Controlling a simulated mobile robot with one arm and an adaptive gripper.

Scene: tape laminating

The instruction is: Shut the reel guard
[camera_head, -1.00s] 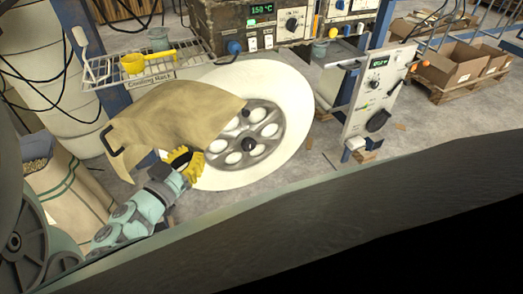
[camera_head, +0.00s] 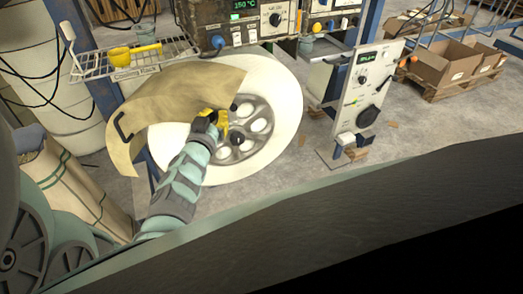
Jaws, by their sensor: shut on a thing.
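The reel guard (camera_head: 172,92) is a tan curved sheet with a dark handle (camera_head: 123,126) at its left end. It covers the upper left part of the white reel (camera_head: 284,98), while the grey hub and the right side of the reel stay uncovered. My gripper (camera_head: 222,120), with yellow fingers, is at the guard's lower inner edge, in front of the hub's left side. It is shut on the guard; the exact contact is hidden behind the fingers. A dark knob (camera_head: 238,138) on the hub is just right of and below the fingers.
A control panel (camera_head: 366,88) stands right of the reel. A sack (camera_head: 70,182) is at lower left. Floor (camera_head: 430,125) is free at right.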

